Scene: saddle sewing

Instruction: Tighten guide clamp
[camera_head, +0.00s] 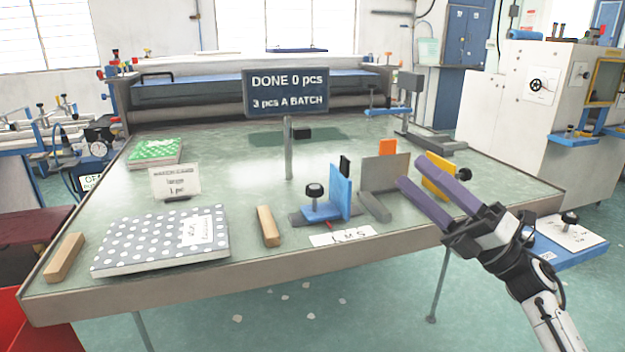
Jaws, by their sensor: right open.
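A blue guide (341,192) stands upright near the front middle of the table, with a blue foot on a dark grey bar. A black clamp knob (314,191) stands on top of that foot. I cannot tell from here how tight the knob is. My right gripper (410,173), with two long purple fingers, reaches in from the lower right over the table's front right part. It is open and empty, to the right of the guide and apart from the knob. My left gripper is out of view.
A card marked L M S (343,235) lies before the guide. Grey plate (384,172), orange block (388,147) and yellow piece (438,180) stand nearby. A wooden block (268,226) and dotted fabric stack (150,243) lie left. A sign (287,92) stands behind.

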